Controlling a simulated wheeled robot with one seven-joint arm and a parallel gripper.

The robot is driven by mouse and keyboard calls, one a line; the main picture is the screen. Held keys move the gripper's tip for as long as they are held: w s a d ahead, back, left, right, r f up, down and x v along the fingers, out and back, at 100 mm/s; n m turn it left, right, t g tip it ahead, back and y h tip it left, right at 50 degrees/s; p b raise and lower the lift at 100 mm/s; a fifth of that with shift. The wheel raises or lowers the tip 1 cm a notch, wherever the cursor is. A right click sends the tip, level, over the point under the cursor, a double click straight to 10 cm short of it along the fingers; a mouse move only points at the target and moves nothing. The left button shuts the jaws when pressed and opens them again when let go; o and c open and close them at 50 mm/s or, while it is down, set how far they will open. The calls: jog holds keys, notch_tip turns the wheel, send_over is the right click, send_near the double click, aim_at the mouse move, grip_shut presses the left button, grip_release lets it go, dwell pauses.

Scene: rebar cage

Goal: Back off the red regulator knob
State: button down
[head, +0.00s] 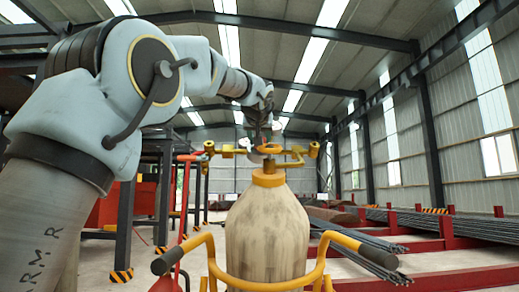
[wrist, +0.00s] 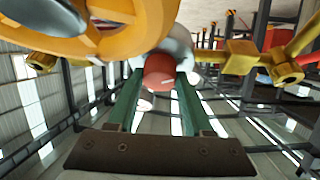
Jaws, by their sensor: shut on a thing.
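The red regulator knob (wrist: 159,71) is a short red cylinder with a pale mark on its face, in the upper middle of the wrist view. My gripper (wrist: 160,78) has one green finger on each side of it and is shut on it. In the head view my gripper (head: 263,135) points down at the brass fittings on top of a worn cream gas cylinder (head: 266,230). The knob cannot be made out clearly there. A yellow ring-shaped part (wrist: 110,28) fills the upper left of the wrist view, close to my left finger.
Brass valve arms (head: 310,150) stick out on both sides above the cylinder. A yellow cart handle with dark grips (head: 345,241) stands in front of it. Rebar bundles (head: 360,258) and red racks (head: 445,232) lie at right. A dark steel frame (head: 128,215) stands at left.

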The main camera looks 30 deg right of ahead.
jog(key=shift+f+n, duration=0.2)
jog(key=shift+n, duration=0.2)
jog(key=shift+c, duration=1.5)
grip_release()
jog(key=shift+r, duration=0.1)
jog(key=b+v, duration=0.2)
jog(key=v, duration=0.8)
jog(key=shift+s+a, duration=0.15)
jog(key=shift+s, duration=0.25)
